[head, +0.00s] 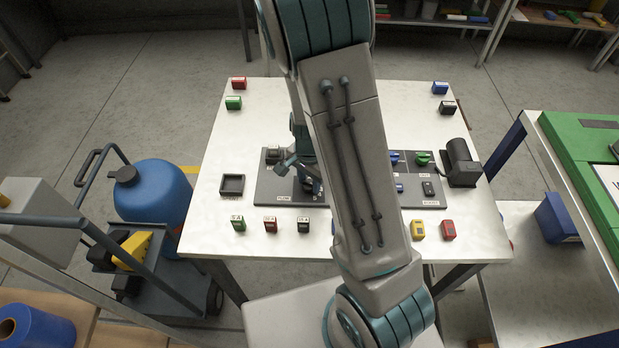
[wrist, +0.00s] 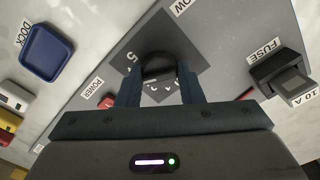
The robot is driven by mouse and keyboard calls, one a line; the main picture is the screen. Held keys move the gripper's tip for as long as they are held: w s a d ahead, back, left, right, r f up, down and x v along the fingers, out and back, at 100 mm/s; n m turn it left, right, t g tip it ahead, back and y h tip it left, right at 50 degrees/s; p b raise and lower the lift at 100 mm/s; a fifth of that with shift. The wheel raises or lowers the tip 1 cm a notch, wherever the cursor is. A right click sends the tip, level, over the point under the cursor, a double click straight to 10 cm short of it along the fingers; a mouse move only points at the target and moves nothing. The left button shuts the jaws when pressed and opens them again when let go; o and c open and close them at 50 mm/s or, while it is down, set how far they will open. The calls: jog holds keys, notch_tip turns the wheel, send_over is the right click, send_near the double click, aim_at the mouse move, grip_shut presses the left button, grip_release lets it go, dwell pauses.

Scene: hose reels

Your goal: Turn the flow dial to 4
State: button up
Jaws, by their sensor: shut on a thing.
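The flow dial (wrist: 158,64) is a dark round knob between my fingers in the wrist view. It sits on a dark square plate (wrist: 128,42) with pale numerals; a 5 shows left of the knob, and other marks between the fingers are partly hidden. A cut-off label ending in "OW" is above. Which number the dial points to cannot be told. My gripper (wrist: 160,82) is shut on the knob, one finger on each side. In the head view my gripper (head: 304,178) is over the left part of the grey panel (head: 272,192), and the dial is hidden.
A fuse block (wrist: 284,84), a POWER label (wrist: 93,93) and a blue dock tray (wrist: 46,52) surround the plate. Several small coloured blocks line the white table (head: 235,150). A black device (head: 461,163) stands at its right. My arm hides the panel's middle.

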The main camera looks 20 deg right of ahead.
aim_at(309, 182)
jog(key=shift+m, duration=0.3)
dwell(0.4)
jog(key=o, duration=1)
jog(key=shift+r, duration=0.15)
notch_tip(309, 182, up, 14)
jog(key=p, duration=0.1)
jog(key=shift+f, duration=0.2)
jog(key=s+r+n+t, duration=0.3)
jog(key=s+r+n, duration=0.9)
jog(key=s, duration=0.2)
jog(key=shift+s+t, duration=0.3)
